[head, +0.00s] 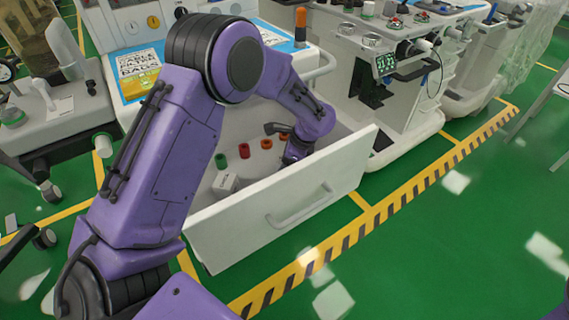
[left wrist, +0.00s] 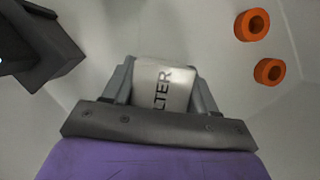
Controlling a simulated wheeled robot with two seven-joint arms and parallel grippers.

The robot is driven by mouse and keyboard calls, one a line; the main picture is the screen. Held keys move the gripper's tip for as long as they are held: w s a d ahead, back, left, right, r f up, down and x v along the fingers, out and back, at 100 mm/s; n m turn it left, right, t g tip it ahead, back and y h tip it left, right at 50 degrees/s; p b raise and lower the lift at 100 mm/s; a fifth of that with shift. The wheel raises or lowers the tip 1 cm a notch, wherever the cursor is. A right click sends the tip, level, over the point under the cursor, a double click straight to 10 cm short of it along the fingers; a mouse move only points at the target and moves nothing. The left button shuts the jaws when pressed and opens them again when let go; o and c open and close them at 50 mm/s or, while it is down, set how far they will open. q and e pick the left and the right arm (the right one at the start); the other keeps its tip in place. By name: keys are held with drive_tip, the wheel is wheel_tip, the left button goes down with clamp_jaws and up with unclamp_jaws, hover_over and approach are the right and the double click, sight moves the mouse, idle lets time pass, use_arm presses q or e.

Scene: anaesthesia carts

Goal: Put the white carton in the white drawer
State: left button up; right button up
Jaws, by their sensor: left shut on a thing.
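The white drawer (head: 345,165) is pulled open, its front panel and handle facing the lower right in the head view. My left arm reaches over it from the left, with its wrist end low inside the drawer behind the front panel. In the left wrist view my left gripper (left wrist: 163,90) is shut on a white carton (left wrist: 165,84) with dark letters "LTER", over the pale drawer interior. The front panel hides the fingertips and this carton in the head view. I cannot tell whether the carton touches the drawer floor. My right gripper is not in view.
Several red and green rings, such as a red one (head: 244,151) and a green one (head: 220,161), stand in the drawer. A small white box (head: 226,183) lies near its left side. Orange rings (left wrist: 252,24) show in the left wrist view. Another cart (head: 425,95) stands behind, right.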

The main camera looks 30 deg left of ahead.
use_arm(q)
drive_tip(key=o, duration=1.2)
drive_tip(key=shift+f, duration=0.15)
drive_tip(key=shift+c, duration=0.2)
drive_tip(key=shift+r, duration=0.25)
drive_tip(key=p+v, duration=0.3)
drive_tip(key=v, duration=0.9)
drive_tip(key=shift+d, duration=0.1)
